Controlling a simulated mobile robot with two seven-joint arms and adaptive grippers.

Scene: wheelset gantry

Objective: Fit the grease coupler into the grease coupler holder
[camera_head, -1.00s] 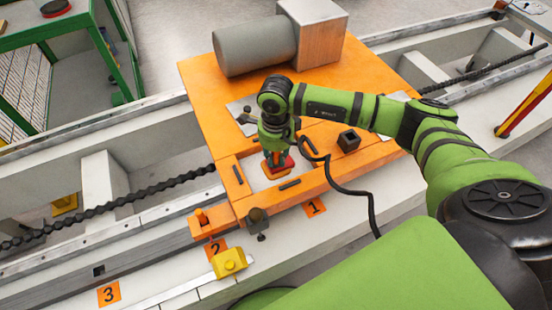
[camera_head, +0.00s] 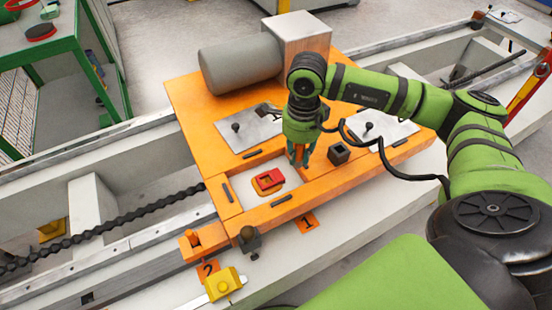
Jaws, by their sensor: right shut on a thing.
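My right gripper (camera_head: 299,156) is shut, pointing down over the orange deck, just left of a small dark square box with an open top (camera_head: 339,153). That box looks like the grease coupler holder. The gripper holds a small thing, most likely the grease coupler; the fingers hide nearly all of it, so its shape cannot be told. It is apart from the box as far as I can see. A red block with a dark opening (camera_head: 269,181) lies in the pale recess, left of and below the gripper. My left gripper is not in view.
The orange deck (camera_head: 190,102) carries a grey cylinder (camera_head: 240,63) and a metal block (camera_head: 297,36) at the back. Metal plates with black knobs (camera_head: 250,132) flank the arm. A yellow block (camera_head: 225,283) sits at the front rail. A black cable hangs beside my arm.

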